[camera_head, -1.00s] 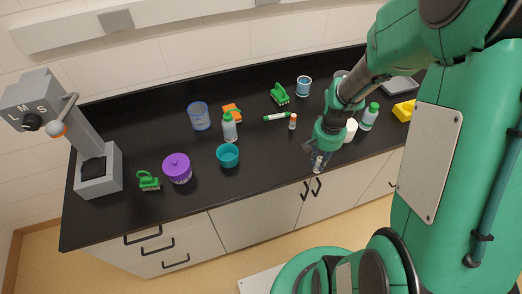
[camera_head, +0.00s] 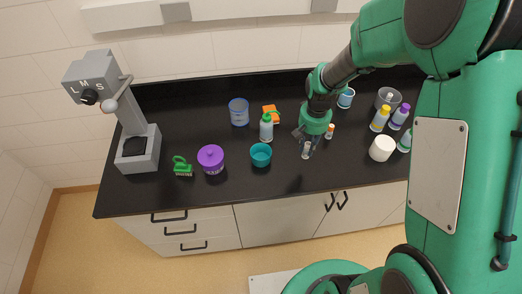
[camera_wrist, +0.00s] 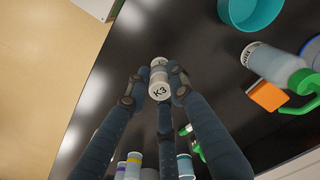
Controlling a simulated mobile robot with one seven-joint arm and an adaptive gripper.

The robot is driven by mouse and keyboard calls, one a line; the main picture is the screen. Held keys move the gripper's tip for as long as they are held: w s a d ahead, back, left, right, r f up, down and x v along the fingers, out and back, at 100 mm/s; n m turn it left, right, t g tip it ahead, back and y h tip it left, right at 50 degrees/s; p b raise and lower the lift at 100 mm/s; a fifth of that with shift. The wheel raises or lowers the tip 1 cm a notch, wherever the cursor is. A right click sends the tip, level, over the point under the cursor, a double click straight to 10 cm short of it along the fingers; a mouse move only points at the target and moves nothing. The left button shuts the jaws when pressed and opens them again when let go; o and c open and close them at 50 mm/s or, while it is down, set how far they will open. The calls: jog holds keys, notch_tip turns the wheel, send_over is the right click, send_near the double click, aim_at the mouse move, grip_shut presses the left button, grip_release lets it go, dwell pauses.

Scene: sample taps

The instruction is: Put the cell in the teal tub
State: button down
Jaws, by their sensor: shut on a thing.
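The cell, a small white cylinder marked K3 (camera_wrist: 158,90), is held between the fingers of my gripper (camera_wrist: 158,78) in the wrist view. In the head view my gripper (camera_head: 307,143) is shut on the cell (camera_head: 306,152), just over the black worktop, partly hiding it. The teal tub (camera_head: 261,161) is a small open round bowl to the left of my gripper and apart from it. The tub also shows at the top right of the wrist view (camera_wrist: 243,24). Its inside looks empty in the head view.
A green-capped white bottle (camera_head: 266,131) stands right behind the tub. A small orange-topped cylinder (camera_head: 330,132) and a white tub (camera_head: 381,149) are right of my gripper.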

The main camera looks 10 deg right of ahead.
jog(key=w+a+r+n, duration=0.1)
jog(key=w+a+n, duration=0.1)
jog(key=a, duration=0.6)
jog(key=w+a+r+n+p, duration=0.1)
jog(key=w+a, duration=0.3)
jog(key=a, duration=0.4)
jog(key=shift+a+r+n+p, duration=0.25)
jog(key=shift+a+n+p, duration=0.05)
jog(key=shift+n, duration=0.3)
jog(key=shift+w, duration=0.1)
send_near(261, 150)
jog(key=shift+s+a+f, duration=0.15)
jog(key=shift+s+f, duration=0.05)
jog(key=shift+s, duration=0.7)
jog(key=shift+s+a+f, duration=0.1)
jog(key=shift+s+f, duration=0.1)
jog(key=shift+s, duration=0.65)
jog(key=shift+f, duration=0.1)
jog(key=shift+f, duration=1.8)
jog(key=shift+f+b, duration=0.15)
jog(key=shift+b, duration=0.2)
